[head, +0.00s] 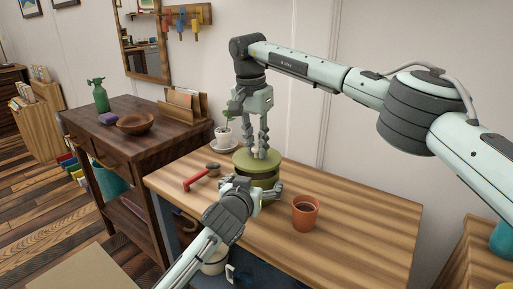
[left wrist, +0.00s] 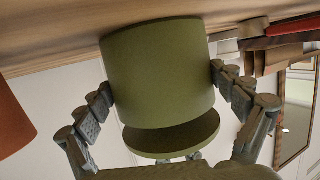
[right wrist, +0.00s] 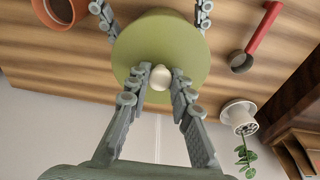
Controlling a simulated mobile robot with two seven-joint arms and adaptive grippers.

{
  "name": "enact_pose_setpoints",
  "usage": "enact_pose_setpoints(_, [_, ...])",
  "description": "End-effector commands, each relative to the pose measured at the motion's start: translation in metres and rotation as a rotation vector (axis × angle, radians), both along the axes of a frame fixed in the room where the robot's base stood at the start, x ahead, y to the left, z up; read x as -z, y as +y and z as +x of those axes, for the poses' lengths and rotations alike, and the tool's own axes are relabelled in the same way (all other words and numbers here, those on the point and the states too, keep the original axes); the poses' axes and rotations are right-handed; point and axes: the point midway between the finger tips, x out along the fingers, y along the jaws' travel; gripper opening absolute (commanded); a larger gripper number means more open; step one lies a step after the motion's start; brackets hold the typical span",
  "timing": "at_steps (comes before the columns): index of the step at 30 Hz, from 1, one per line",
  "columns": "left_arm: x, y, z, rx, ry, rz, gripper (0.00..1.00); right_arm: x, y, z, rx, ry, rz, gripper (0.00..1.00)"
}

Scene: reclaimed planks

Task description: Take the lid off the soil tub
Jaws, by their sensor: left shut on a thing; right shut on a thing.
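The green soil tub (head: 264,183) stands upright on the wooden workbench. Its green lid (head: 255,163) is just above the rim, and a gap shows between lid and tub body (left wrist: 158,75) in the left wrist view, where the lid (left wrist: 175,138) also shows. My left gripper (head: 262,190) is shut on the tub, one finger on each side. My right gripper (head: 260,153) comes from above and is shut on the lid's pale knob (right wrist: 159,78). The tub's inside is hidden.
A terracotta pot (head: 305,213) stands right of the tub. A red-handled tool (head: 201,177) lies to its left, and a small potted plant (head: 224,135) on a white saucer stands behind. The bench's right part is clear. A dark side table (head: 150,112) is at left.

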Motion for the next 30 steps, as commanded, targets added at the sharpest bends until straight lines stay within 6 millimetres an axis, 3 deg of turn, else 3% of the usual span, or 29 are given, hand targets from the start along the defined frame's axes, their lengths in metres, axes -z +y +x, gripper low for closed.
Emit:
enact_pose_setpoints(8, [0.001,0.001,0.000,-0.001,0.002,0.002,0.42,-0.001,0.000,0.000,0.000,0.000,0.000,0.00])
enact_pose_setpoints(18, [0.001,0.001,0.000,-0.002,0.002,0.002,0.42,-0.036,0.000,0.000,0.002,-0.001,0.000,0.00])
enact_pose_setpoints(26, [0.001,0.001,0.000,-0.001,0.002,0.002,0.42,-0.040,0.000,0.000,0.000,0.000,0.000,0.00])
enact_pose_setpoints(27, [0.001,0.001,0.000,-0.001,0.002,0.002,0.99,-0.040,0.000,0.000,0.000,0.000,0.000,0.00])
enact_pose_setpoints(30, [0.001,0.001,0.000,-0.001,0.002,0.002,1.00,-0.040,0.000,0.000,0.001,0.000,0.000,0.00])
